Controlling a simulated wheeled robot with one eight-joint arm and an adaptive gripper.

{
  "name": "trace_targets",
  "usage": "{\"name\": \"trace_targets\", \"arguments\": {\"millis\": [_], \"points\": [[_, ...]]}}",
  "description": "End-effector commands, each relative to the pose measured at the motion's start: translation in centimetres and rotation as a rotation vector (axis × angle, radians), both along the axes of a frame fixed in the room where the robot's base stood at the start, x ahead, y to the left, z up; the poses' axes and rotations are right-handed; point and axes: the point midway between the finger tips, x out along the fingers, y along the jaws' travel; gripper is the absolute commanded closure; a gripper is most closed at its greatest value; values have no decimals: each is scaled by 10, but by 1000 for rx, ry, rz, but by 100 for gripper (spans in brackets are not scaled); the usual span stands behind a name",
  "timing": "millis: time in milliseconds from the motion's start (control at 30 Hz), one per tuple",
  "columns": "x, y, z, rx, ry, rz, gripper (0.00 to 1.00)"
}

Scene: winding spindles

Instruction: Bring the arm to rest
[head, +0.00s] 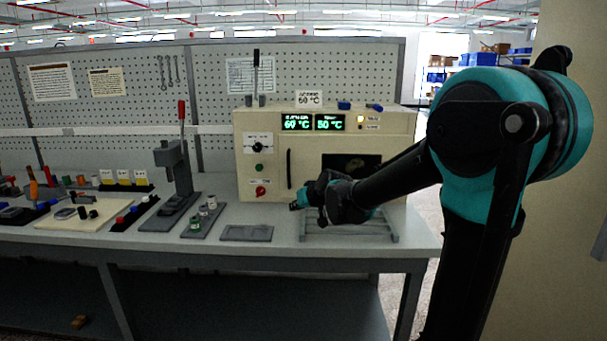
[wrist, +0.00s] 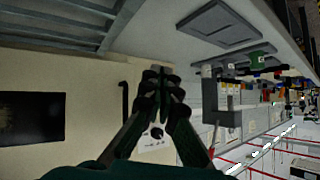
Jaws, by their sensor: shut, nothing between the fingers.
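My gripper (head: 299,203) is in front of the cream oven (head: 270,172), above the bench, with its fingers pointing left. In the wrist view, its two fingers (wrist: 162,74) meet at the tips with nothing between them. My arm reaches in from the right of the head view and hides part of the oven's right side. The oven's two green displays (head: 312,122) read 60 °C and 50 °C. The oven's dark window (wrist: 32,117) shows at the left of the wrist view.
A slatted grey rack (head: 345,229) lies on the bench below my gripper. Trays of small parts fill the bench's left.

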Motion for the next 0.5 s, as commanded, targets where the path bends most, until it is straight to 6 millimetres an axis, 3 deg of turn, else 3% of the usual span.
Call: {"name": "trace_targets", "arguments": {"millis": [167,267,500], "points": [[-43,-44,-29,-52,77,-45,100],[-79,-76,-52,-92,139,-83,100],[-197,-162,-123,-203,336,-228,100]]}}
